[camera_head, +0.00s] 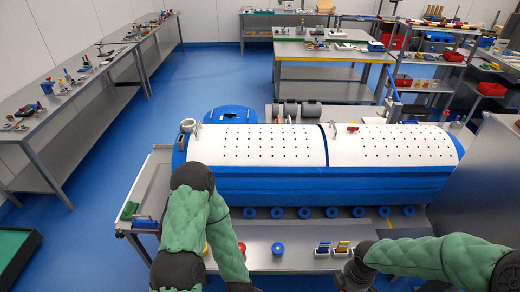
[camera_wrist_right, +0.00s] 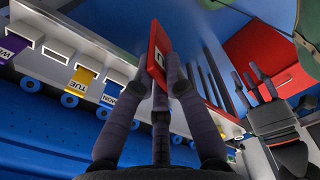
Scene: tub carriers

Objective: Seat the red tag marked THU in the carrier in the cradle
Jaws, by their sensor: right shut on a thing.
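My right gripper (camera_wrist_right: 162,80) is shut on a red tag (camera_wrist_right: 158,50) in the right wrist view. The tag stands between the fingers, with dark lettering I cannot read fully. One carrier (camera_head: 322,254) holds a blue tag; the other (camera_head: 342,254) holds a yellow tag. The wrist view shows a purple tag (camera_wrist_right: 14,43), a yellow TUE tag (camera_wrist_right: 84,78) and a blue MON tag (camera_wrist_right: 111,92) in a row. My left gripper (camera_wrist_right: 252,82) appears open and empty.
A long blue and white drum (camera_head: 320,165) lies behind the bench (camera_head: 300,262), with a row of blue rings along its base. Red (camera_head: 241,248) and blue (camera_head: 277,249) round pieces sit left of the carriers. A red panel-like thing (camera_wrist_right: 268,55) shows in the wrist view.

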